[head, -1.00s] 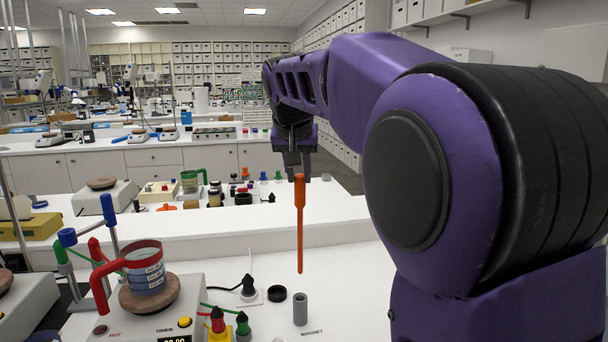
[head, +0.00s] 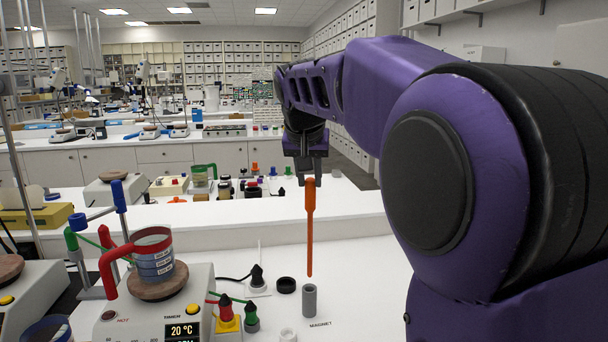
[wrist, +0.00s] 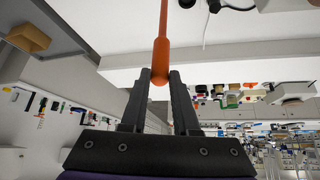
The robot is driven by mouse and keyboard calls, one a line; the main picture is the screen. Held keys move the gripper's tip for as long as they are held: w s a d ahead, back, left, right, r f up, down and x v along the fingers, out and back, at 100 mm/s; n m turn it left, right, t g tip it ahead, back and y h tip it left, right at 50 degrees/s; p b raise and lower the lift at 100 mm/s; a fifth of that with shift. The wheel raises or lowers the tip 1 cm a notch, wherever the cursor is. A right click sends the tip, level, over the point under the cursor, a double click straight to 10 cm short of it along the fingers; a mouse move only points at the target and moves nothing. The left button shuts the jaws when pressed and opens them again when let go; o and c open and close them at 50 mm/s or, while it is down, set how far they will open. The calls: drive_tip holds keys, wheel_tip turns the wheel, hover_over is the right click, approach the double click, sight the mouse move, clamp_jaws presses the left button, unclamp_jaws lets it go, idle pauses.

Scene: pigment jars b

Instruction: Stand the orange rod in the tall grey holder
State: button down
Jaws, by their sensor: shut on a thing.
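The orange rod (head: 310,230) hangs upright with its thick end up and its thin end down. My gripper (head: 309,178) is shut on the rod's thick top end, which also shows between the two fingers in the wrist view (wrist: 160,75). The tall grey holder (head: 309,301) is a small upright tube on the white bench, near the printed word MAGNET. In the head view the rod's lower tip is just above the holder's mouth and apart from it. The wrist view does not show the holder clearly.
A hotplate (head: 160,305) with a red-handled beaker (head: 152,257) stands left of the holder. A black ring-shaped cap (head: 286,285), a small white cup (head: 288,335) and red and green stoppered bottles (head: 250,315) are close by. The bench right of the holder is clear.

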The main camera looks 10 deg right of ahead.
sight(310, 229)
drive_tip(key=shift+f+b, duration=0.5)
drive_tip(key=shift+f, duration=0.5)
drive_tip(key=shift+f+b, duration=3.2)
drive_tip(key=shift+f, duration=1.15)
idle(0.4)
drive_tip(key=c, duration=0.6)
unclamp_jaws()
drive_tip(key=shift+r, duration=0.1)
